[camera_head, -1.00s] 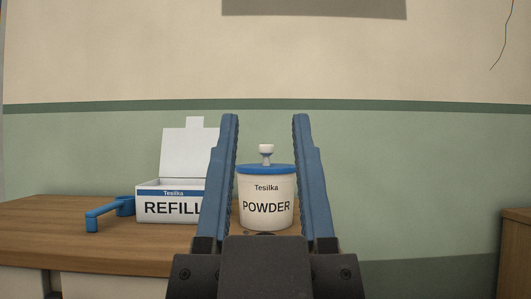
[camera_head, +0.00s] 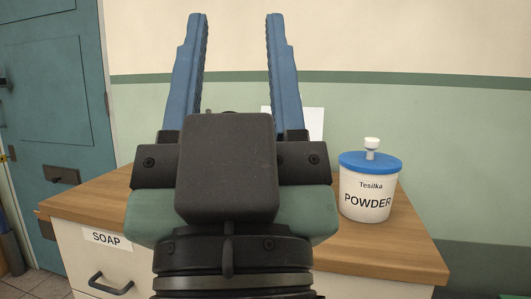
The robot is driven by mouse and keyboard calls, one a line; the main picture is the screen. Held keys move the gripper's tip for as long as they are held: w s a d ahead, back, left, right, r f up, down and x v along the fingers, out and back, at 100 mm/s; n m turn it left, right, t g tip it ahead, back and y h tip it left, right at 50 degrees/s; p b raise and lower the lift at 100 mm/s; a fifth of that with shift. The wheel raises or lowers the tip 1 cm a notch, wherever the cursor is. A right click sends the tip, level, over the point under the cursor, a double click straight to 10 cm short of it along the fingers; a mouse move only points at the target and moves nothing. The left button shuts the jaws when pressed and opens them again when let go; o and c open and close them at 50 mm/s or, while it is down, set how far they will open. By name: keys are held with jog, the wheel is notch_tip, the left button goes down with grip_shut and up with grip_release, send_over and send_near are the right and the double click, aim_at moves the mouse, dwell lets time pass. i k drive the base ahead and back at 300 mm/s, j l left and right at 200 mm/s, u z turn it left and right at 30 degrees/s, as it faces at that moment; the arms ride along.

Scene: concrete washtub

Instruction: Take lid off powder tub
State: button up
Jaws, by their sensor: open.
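The powder tub (camera_head: 366,197) is white, labelled "Tesilka POWDER", and stands upright on the wooden counter top, right of centre. Its blue lid (camera_head: 370,163) is on it, with a white knob (camera_head: 371,144) on top. My gripper (camera_head: 236,18) is open, its two blue fingers pointing up and away, with nothing seen between them. It is left of the tub in the picture and apart from it.
The wooden counter (camera_head: 400,252) has free room around the tub. A drawer marked SOAP (camera_head: 105,239) is at front left. A teal door (camera_head: 50,110) stands at far left.

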aim_at(369, 162)
jog(key=i+l+u, duration=0.15)
jog(key=u, duration=0.2)
jog(key=i+l+u, duration=0.15)
jog(key=l+u, duration=0.2)
jog(key=i+l+u, duration=0.1)
jog(key=l+u, duration=0.25)
jog(key=i+l, duration=0.1)
jog(key=l, duration=0.3)
jog(key=i+l, duration=0.1)
jog(key=l, duration=0.35)
